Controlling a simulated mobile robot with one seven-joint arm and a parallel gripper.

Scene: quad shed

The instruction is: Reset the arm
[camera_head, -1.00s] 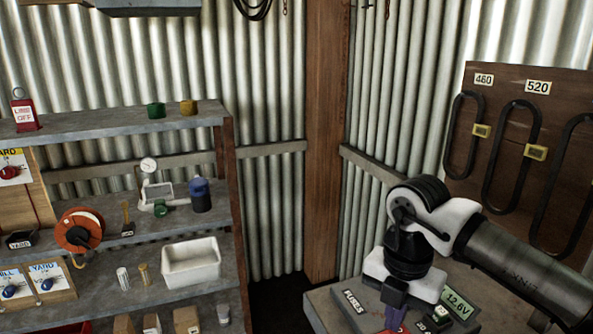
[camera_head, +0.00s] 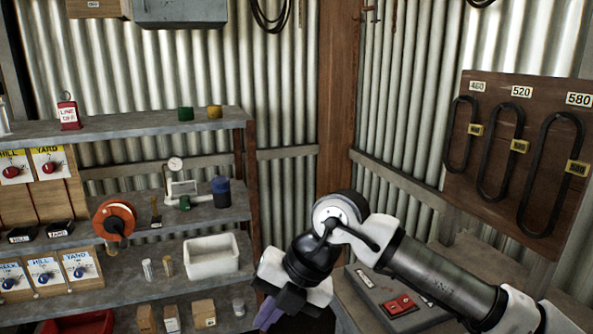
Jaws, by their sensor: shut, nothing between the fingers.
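My arm (camera_head: 435,275) reaches in from the lower right and bends down at a black and white wrist. My gripper (camera_head: 268,312) hangs at the end, pointing down, with purple fingertips near the bottom edge of the view. It is shut and nothing shows in it. It is in front of the gap between the shelf unit (camera_head: 165,125) and the bench (camera_head: 350,310), apart from both as far as I can see.
A belt board (camera_head: 500,185) hangs at right.

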